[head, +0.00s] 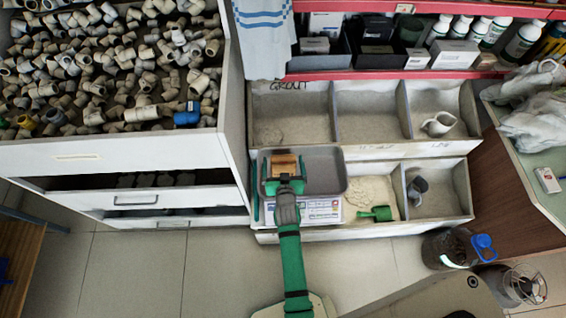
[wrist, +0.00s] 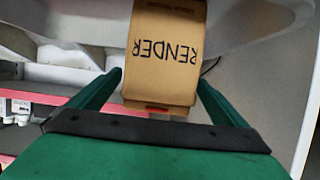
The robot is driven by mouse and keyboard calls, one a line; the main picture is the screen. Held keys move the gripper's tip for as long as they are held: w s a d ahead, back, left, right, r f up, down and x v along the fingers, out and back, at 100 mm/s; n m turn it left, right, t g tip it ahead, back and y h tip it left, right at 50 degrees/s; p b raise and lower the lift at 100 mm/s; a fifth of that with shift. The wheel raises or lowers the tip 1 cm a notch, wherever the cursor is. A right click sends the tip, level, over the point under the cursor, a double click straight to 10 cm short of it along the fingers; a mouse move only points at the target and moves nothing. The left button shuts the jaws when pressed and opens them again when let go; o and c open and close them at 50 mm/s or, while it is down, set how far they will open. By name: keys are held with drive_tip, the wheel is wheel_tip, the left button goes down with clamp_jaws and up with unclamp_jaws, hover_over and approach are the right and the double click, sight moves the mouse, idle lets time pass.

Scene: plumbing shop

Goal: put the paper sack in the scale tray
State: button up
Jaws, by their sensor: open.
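The paper sack (head: 285,163) is tan-brown and sits within the left part of the grey scale tray (head: 329,167). In the wrist view the sack (wrist: 166,55) shows the word RENDER upside down, with the pale grey tray surface (wrist: 240,65) around it. My gripper (head: 285,174) is open, with its green fingers on either side of the sack's near end. In the wrist view there is a gap between each finger of my gripper (wrist: 158,98) and the sack. The sack's underside is hidden, so its contact with the tray cannot be seen directly.
The scale's white front panel (head: 321,210) lies below the tray. Beside it are a bin of pale powder with a green scoop (head: 377,214) and a bin with a dark scoop (head: 417,188). A drawer cabinet (head: 120,155) of pipe fittings stands left. Open floor lies in front.

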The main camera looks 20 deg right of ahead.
drive_tip(key=shift+s+d+r, duration=0.1)
drive_tip(key=shift+s+r, duration=0.05)
drive_tip(key=shift+s, duration=0.05)
drive_tip(key=s+a+r+n+y, duration=0.1)
drive_tip(key=s+a+r, duration=0.25)
drive_tip(key=s, duration=0.45)
drive_tip(key=s+a+r+t+y, duration=0.1)
drive_tip(key=s+a+r, duration=0.25)
drive_tip(key=s, duration=0.45)
drive_tip(key=s+a+r+n, duration=0.1)
drive_tip(key=s+a+r, duration=0.3)
drive_tip(key=s, duration=0.5)
drive_tip(key=s+a+r+n+t+y, duration=0.1)
drive_tip(key=s+a+r, duration=0.5)
drive_tip(key=s+r, duration=0.3)
drive_tip(key=shift+s+r+y, duration=0.2)
drive_tip(key=shift+s+y, duration=0.2)
drive_tip(key=shift+s, duration=0.15)
